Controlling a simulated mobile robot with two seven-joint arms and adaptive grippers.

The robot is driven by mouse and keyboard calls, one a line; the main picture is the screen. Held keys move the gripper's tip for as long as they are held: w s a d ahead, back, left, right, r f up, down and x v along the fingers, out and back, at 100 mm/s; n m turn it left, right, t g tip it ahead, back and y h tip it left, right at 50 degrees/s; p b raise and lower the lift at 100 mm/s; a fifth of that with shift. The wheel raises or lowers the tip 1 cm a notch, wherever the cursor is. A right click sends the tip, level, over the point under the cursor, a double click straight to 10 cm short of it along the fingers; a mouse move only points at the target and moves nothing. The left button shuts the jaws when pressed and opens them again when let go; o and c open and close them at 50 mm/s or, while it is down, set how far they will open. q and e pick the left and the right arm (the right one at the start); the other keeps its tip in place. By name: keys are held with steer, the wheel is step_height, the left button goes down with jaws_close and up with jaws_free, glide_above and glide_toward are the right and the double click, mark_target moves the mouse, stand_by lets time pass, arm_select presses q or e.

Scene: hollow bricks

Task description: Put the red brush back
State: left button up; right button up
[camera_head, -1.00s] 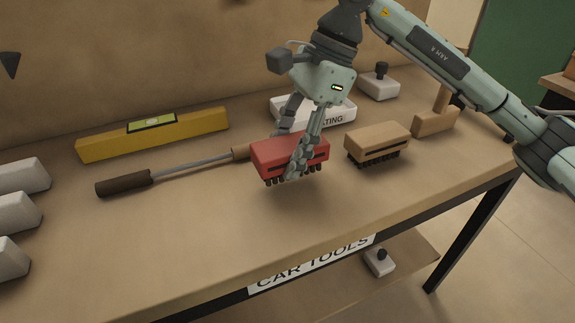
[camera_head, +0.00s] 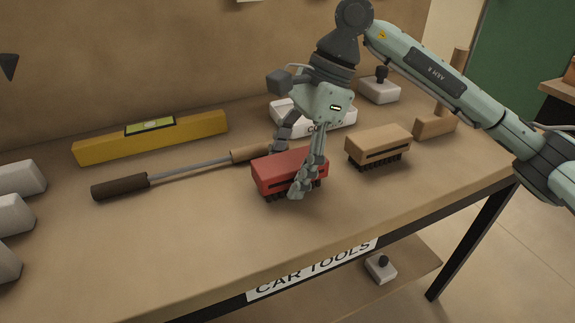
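The red brush (camera_head: 280,166) is a red block with dark bristles below, near the middle of the table. My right gripper (camera_head: 287,172) comes down over it from above, one finger behind it and one across its front face. The fingers look closed on the brush. The bristles point down and are at or just above the tabletop; I cannot tell if they touch. The far finger's tip is hidden behind the brush.
A tan brush (camera_head: 378,143) stands right of the red one. Behind are a white box (camera_head: 335,121) and a yellow level (camera_head: 180,133). A long-handled tool (camera_head: 190,168) lies left. White blocks (camera_head: 18,178) line the left edge. The table's (camera_head: 180,240) front is clear.

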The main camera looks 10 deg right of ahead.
mark_target(303, 157)
steer(key=shift+r, duration=0.15)
steer(key=p+v, duration=0.3)
steer(key=v, duration=0.7)
steer(key=shift+w+d+r, duration=0.1)
steer(key=shift+r, duration=0.3)
arm_select(q)
steer(key=s+f, duration=0.3)
steer(key=f, duration=0.5)
steer(key=shift+s+a+f+g, duration=0.35)
steer(key=shift+a+f+g, duration=0.05)
arm_select(e)
steer(key=shift+d+r, duration=0.25)
steer(key=shift+r, duration=0.3)
